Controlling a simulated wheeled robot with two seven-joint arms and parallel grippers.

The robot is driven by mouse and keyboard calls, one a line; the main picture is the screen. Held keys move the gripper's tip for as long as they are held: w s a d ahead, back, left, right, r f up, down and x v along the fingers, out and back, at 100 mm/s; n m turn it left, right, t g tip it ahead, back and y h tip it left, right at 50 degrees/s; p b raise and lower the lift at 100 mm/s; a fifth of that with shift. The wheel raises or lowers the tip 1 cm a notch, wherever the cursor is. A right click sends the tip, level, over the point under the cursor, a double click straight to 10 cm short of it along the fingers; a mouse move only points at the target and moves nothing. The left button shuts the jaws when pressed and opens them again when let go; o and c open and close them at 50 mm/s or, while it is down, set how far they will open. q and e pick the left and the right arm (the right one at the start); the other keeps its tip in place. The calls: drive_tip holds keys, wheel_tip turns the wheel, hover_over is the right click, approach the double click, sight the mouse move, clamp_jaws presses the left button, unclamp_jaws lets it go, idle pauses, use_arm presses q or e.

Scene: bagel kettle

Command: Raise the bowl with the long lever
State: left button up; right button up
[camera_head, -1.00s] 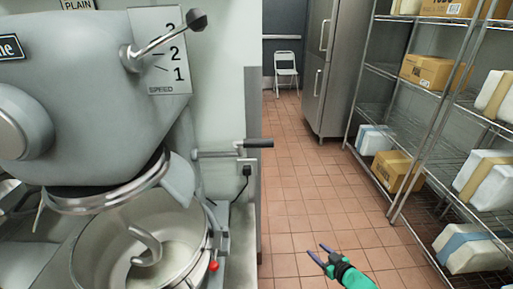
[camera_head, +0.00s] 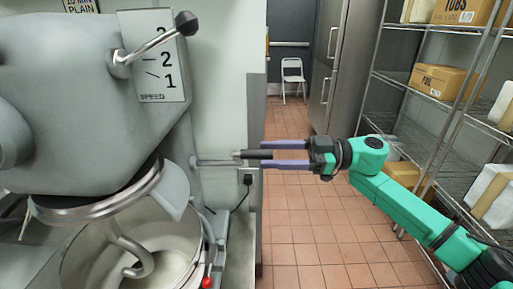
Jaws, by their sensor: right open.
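The steel mixer bowl (camera_head: 88,258) sits under the grey mixer head (camera_head: 75,90), with a hook-shaped beater (camera_head: 135,255) hanging inside it. The long lever (camera_head: 215,161) sticks out to the right from the mixer's side and ends in a black grip (camera_head: 253,154). My right gripper (camera_head: 264,154) comes in from the right at the lever's height. Its two purple fingers are open, one above and one below the end of the black grip in the picture. I cannot tell whether they touch it. My left gripper is not in view.
A speed lever with a dark knob (camera_head: 187,23) stands out above, beside the speed plate. A wire shelf rack (camera_head: 440,105) with boxes stands on the right, behind my right arm. The tiled floor (camera_head: 300,225) between mixer and rack is clear. A white chair (camera_head: 293,75) stands far back.

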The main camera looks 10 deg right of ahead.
sight(238, 155)
drive_tip(key=a, duration=0.1)
drive_tip(key=w+a, duration=0.1)
drive_tip(key=a, duration=0.1)
drive_tip(key=shift+a, duration=0.3)
drive_tip(key=shift+s, duration=0.1)
clamp_jaws()
drive_tip(key=shift+f, duration=0.15)
idle(0.9)
